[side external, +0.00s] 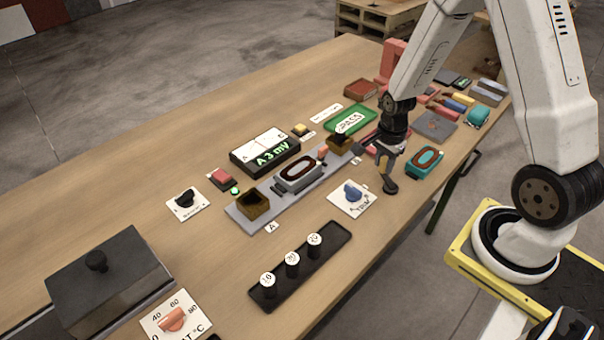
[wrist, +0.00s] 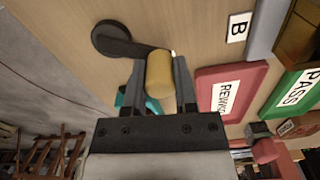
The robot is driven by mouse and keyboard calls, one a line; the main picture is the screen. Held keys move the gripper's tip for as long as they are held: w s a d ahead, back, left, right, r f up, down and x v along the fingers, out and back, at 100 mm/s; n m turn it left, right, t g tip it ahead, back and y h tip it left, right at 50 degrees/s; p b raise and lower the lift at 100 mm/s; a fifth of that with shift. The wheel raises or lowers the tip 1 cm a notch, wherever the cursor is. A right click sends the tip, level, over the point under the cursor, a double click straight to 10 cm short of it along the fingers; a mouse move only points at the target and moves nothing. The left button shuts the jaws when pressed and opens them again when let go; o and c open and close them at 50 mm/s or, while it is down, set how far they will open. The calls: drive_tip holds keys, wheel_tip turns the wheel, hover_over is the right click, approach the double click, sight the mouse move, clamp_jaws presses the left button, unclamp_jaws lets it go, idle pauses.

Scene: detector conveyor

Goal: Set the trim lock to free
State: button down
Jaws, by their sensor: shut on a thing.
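A black lever with a round hub (wrist: 115,38) is on the table, and its arm ends in an upright tan cylindrical grip (wrist: 160,70). My gripper (wrist: 159,62) is shut on the tan grip, with one finger on each side. In the side view my gripper (side external: 386,163) reaches down near the table's front edge, with the black hub (side external: 390,187) just below it. A blue knob (side external: 353,192) on a white plate with a partly readable TRIM label is left of the hub. No free or locked marking is readable near the lever.
Behind are a red REWORK tray (wrist: 228,92), a green PASS tray (side external: 350,121) and a grey rail (side external: 246,220). Several capped black weights stand on a black strip (side external: 335,248) in front.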

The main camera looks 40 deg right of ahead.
drive_tip(key=shift+a+n, duration=0.15)
drive_tip(key=shift+n, duration=0.15)
drive_tip(key=n, duration=0.1)
drive_tip(key=a+n, duration=0.1)
drive_tip(key=n, duration=0.1)
drive_tip(key=a+n, duration=0.1)
drive_tip(key=shift+w+n, duration=0.3)
drive_tip(key=shift+n, duration=0.1)
drive_tip(key=n, duration=0.1)
drive_tip(key=a+n, duration=0.1)
drive_tip(key=n, duration=0.1)
drive_tip(key=shift+s+a+n, duration=0.15)
drive_tip(key=shift+a+n, duration=0.1)
drive_tip(key=shift+n, duration=0.05)
drive_tip(key=shift+s+a+n, duration=0.15)
drive_tip(key=shift+a+n, duration=0.15)
drive_tip(key=shift+n, duration=0.45)
drive_tip(key=shift+s+a+n, duration=0.1)
drive_tip(key=shift+a+n, duration=0.15)
drive_tip(key=shift+n, duration=0.5)
drive_tip(key=shift+c, duration=2)
unclamp_jaws()
drive_tip(key=shift+r, duration=0.1)
wheel_tip(320, 180, up, 8)
drive_tip(key=shift+f, duration=0.2)
